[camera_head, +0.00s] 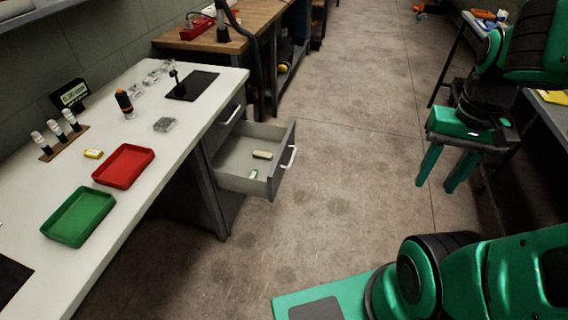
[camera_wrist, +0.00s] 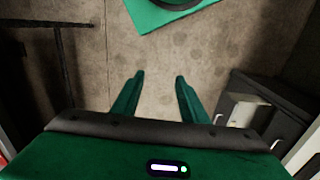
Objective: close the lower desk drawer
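The lower desk drawer (camera_head: 236,168) is pulled out from the white-topped desk (camera_head: 221,85), with a light bar handle (camera_head: 289,158) on its grey front. Two small light-coloured items (camera_head: 262,155) lie inside it. An upper drawer (camera_head: 231,112) above it looks shut. My gripper (camera_head: 438,187) hangs over the floor well to the right of the drawer, pointing down. Its two green fingers are apart and nothing is between them. In the wrist view my gripper (camera_wrist: 157,78) is also open and empty; the drawer (camera_wrist: 240,112) seems to show at the right, partly cut off by my gripper body.
The desk holds a red tray (camera_head: 124,166), a green tray (camera_head: 78,216), vials in a rack (camera_head: 60,133) and an orange-black tool (camera_head: 124,103). A wooden bench (camera_head: 258,22) stands behind. A dark table (camera_head: 545,112) stands at right. The floor (camera_head: 345,150) between is clear.

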